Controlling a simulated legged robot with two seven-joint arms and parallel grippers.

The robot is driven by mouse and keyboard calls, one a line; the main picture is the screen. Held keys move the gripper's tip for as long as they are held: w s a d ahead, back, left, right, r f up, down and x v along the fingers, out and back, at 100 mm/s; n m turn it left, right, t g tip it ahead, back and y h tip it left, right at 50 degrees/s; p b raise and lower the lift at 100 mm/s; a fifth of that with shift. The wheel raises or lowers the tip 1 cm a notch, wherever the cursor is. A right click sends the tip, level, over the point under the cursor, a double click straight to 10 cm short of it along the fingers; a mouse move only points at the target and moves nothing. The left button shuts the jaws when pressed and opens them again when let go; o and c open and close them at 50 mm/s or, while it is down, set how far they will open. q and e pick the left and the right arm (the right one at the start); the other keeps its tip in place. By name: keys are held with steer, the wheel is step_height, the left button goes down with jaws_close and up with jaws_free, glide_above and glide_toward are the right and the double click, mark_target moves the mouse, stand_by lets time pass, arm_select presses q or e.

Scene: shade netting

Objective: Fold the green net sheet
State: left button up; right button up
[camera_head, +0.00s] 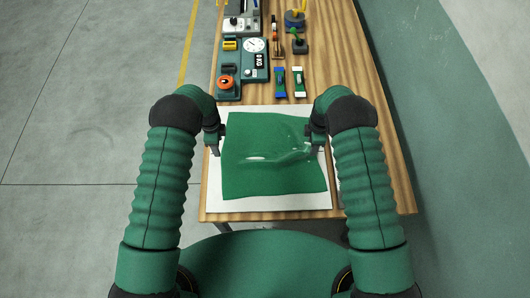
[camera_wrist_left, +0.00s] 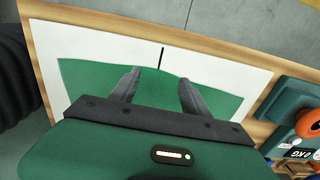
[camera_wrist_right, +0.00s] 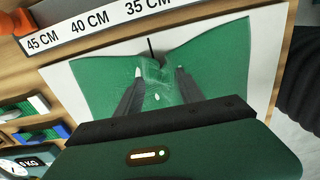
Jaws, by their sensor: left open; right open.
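The green net sheet (camera_head: 265,178) lies spread on a white board (camera_head: 280,208) on the wooden table. It is wrinkled, with a raised ridge and shiny patches across its middle and right side. My left gripper (camera_head: 216,145) is at the sheet's left edge. In the left wrist view its open fingers (camera_wrist_left: 158,85) are over the sheet's edge (camera_wrist_left: 95,78), with nothing clearly held. My right gripper (camera_head: 322,146) is at the sheet's right edge. In the right wrist view its open fingers (camera_wrist_right: 158,82) straddle a bunched, shiny part of the sheet (camera_wrist_right: 155,75).
A ruler strip (camera_wrist_right: 110,27) with centimetre marks lies beside the board. Behind the board stand a dial scale (camera_head: 254,50), an orange-topped device (camera_head: 226,84), and blue and green clips (camera_head: 280,82).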

steer(key=o, duration=0.8)
steer(key=shift+o, duration=0.2)
arm_select(q)
step_height(320, 180, up, 3)
steer(key=p, duration=0.3)
steer(key=shift+r, duration=0.1)
arm_select(e)
step_height(320, 180, up, 6)
steer(key=shift+f, duration=0.25)
